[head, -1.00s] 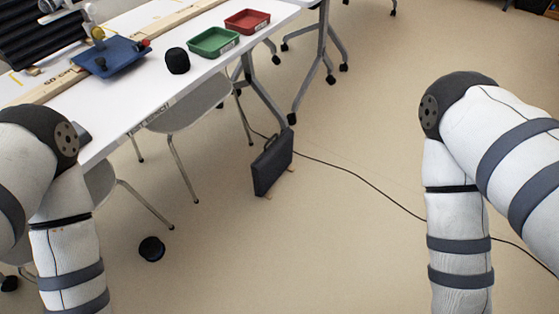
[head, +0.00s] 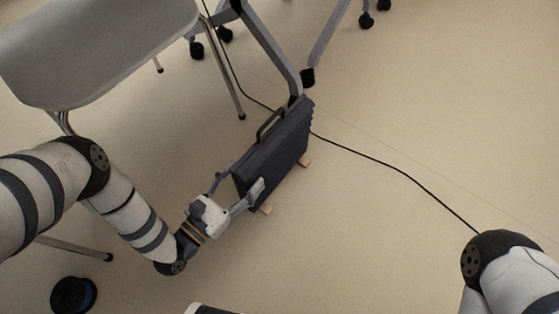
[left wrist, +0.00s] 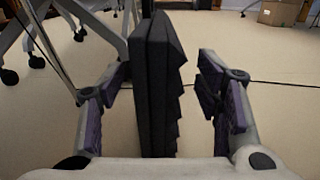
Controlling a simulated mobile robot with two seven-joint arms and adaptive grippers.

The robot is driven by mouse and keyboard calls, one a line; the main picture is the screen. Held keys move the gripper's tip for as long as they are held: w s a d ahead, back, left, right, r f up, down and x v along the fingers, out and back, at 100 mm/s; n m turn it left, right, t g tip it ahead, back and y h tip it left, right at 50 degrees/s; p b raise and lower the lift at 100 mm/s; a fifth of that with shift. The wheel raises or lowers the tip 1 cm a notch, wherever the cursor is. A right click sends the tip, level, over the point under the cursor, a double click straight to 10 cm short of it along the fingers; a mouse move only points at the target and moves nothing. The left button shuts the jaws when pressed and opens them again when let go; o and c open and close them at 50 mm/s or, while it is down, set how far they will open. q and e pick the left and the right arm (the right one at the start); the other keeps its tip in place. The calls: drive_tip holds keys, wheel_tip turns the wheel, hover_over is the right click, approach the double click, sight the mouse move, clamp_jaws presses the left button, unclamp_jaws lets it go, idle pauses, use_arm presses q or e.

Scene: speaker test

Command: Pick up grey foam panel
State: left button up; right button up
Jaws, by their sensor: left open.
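The grey foam panel (head: 278,152) is a dark, ridged slab with a black handle on its top edge. It stands upright on small wooden feet on the floor. My left gripper (head: 238,189) is open at the panel's near end, one finger on each side. In the left wrist view the panel (left wrist: 158,90) stands between the open fingers, with a visible gap on both sides. Contact with the fingers does not show. My right gripper is out of view; only part of that arm shows at lower right.
A grey chair (head: 90,45) stands at upper left. A grey table leg (head: 270,50) with a caster stands just beyond the panel. A black cable (head: 395,168) runs across the floor. A round black object (head: 73,294) lies at lower left.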

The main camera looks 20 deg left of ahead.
sight(260, 160)
use_arm(q)
drive_tip(key=x, duration=0.2)
drive_tip(key=b+x, duration=0.1)
drive_tip(key=x, duration=0.2)
drive_tip(key=shift+w+f, duration=0.3)
drive_tip(key=shift+f, duration=0.1)
drive_tip(key=shift+w+d, duration=0.2)
drive_tip(key=shift+w, duration=0.25)
drive_tip(key=shift+r, duration=0.1)
clamp_jaws()
